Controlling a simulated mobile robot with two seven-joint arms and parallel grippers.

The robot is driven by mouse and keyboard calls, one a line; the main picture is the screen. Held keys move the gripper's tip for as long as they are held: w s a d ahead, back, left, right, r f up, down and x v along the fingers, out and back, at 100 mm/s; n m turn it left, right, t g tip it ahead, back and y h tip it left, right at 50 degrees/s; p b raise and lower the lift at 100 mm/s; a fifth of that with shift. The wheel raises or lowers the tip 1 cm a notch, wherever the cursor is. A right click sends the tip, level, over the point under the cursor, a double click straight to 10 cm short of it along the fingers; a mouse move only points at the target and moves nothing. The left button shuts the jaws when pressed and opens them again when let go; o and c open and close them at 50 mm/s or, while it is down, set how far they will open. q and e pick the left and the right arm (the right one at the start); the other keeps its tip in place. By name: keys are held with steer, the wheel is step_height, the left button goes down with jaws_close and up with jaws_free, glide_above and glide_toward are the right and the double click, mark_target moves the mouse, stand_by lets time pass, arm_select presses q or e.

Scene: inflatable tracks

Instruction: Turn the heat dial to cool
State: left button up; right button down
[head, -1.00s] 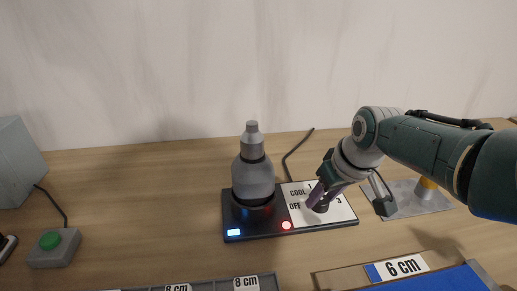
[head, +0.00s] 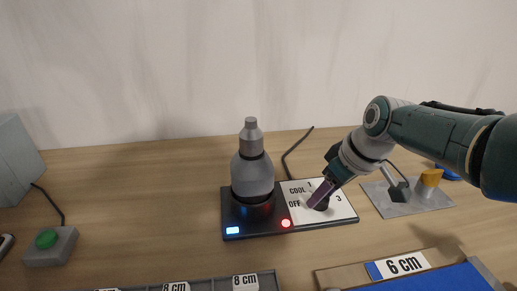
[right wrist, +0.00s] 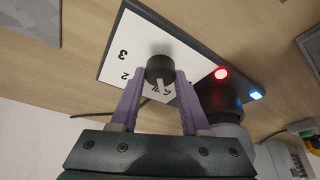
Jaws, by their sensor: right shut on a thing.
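The heat dial (right wrist: 160,68) is a black round knob with a pale pointer mark, on a white panel (head: 342,207) printed COOL, OFF and numbers. My right gripper (right wrist: 161,76) has its two purple fingers on either side of the dial, shut on it. It also shows in the head view (head: 316,201), where its fingers hide part of the dial and the panel. The dial's exact setting is hard to read. The panel belongs to a black heater base (head: 262,229) with a lit red light (head: 286,223) and a lit blue display (head: 233,230). My left gripper is not in view.
A grey bottle-shaped nozzle (head: 252,172) stands on the heater base, left of the panel. A metal plate with a yellow-topped part (head: 431,177) lies to the right. A green button box (head: 48,243) is far left. Trays labelled 8 cm and 6 cm (head: 403,265) line the front.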

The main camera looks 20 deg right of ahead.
steer(key=shift+c, duration=1.9)
jaws_free()
steer(key=shift+r, duration=0.1)
steer(key=shift+s+r+p, duration=0.15)
steer(key=shift+r+p, duration=0.15)
steer(key=shift+p, duration=0.15)
steer(key=p+v, duration=0.6)
steer(key=v, duration=0.3)
